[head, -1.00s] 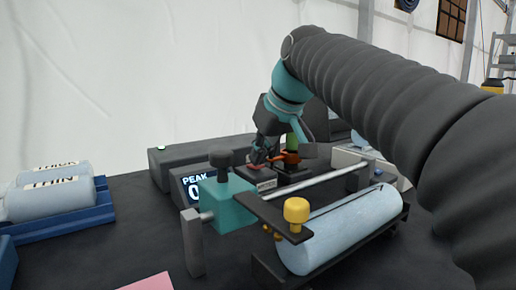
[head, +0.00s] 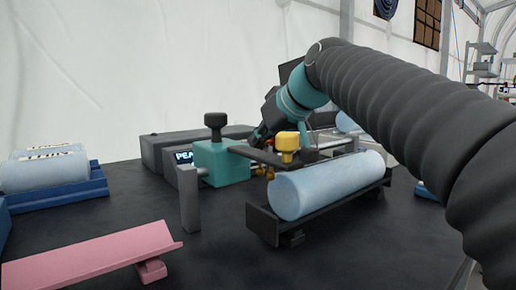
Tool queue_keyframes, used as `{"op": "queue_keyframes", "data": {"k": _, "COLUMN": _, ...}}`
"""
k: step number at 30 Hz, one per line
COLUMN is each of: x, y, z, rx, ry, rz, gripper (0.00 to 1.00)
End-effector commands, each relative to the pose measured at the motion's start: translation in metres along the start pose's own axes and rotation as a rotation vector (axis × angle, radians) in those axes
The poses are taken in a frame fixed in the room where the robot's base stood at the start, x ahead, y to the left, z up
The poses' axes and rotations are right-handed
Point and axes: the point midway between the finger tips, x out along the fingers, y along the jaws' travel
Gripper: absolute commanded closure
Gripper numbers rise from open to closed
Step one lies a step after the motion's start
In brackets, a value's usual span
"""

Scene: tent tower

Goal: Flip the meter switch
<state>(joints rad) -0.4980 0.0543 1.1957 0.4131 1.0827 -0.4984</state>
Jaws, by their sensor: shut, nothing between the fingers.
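The meter (head: 184,156) is a dark box with a lit display reading "PEA", partly hidden behind a teal block (head: 222,163) with a black knob. The meter switch cannot be made out; the block, rail and my arm cover that area. My gripper (head: 262,138) is behind the black plate and yellow knob, pointing down toward the meter area. Its fingertips are largely hidden. It looks shut, with nothing seen in it. I cannot tell whether it touches the meter.
A pale blue roll (head: 328,185) lies in a black cradle (head: 262,222) in front of the rail. A pink tray (head: 90,256) is at front left. Blue trays (head: 62,197) with pale rolls stand at left. A grey post (head: 190,200) supports the rail. Bare dark table lies in front.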

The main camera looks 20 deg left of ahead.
Motion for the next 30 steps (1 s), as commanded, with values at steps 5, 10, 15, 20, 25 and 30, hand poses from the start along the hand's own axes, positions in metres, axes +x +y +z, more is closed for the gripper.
{"op": "queue_keyframes", "data": {"k": 5, "x": 0.015, "y": -0.012, "z": 0.007, "rx": -0.009, "ry": 0.066, "rz": -0.008, "gripper": 1.00}}
{"op": "queue_keyframes", "data": {"k": 10, "x": 0.013, "y": -0.019, "z": 0.003, "rx": -0.012, "ry": 0.092, "rz": -0.012, "gripper": 1.00}}
{"op": "queue_keyframes", "data": {"k": 15, "x": 0.015, "y": -0.021, "z": 0.001, "rx": -0.010, "ry": 0.091, "rz": -0.010, "gripper": 1.00}}
{"op": "queue_keyframes", "data": {"k": 20, "x": 0.017, "y": -0.022, "z": 0.000, "rx": -0.010, "ry": 0.089, "rz": -0.008, "gripper": 1.00}}
{"op": "queue_keyframes", "data": {"k": 25, "x": 0.020, "y": -0.024, "z": -0.004, "rx": -0.013, "ry": 0.088, "rz": -0.007, "gripper": 1.00}}
{"op": "queue_keyframes", "data": {"k": 30, "x": 0.024, "y": -0.027, "z": -0.012, "rx": -0.016, "ry": 0.089, "rz": -0.004, "gripper": 1.00}}
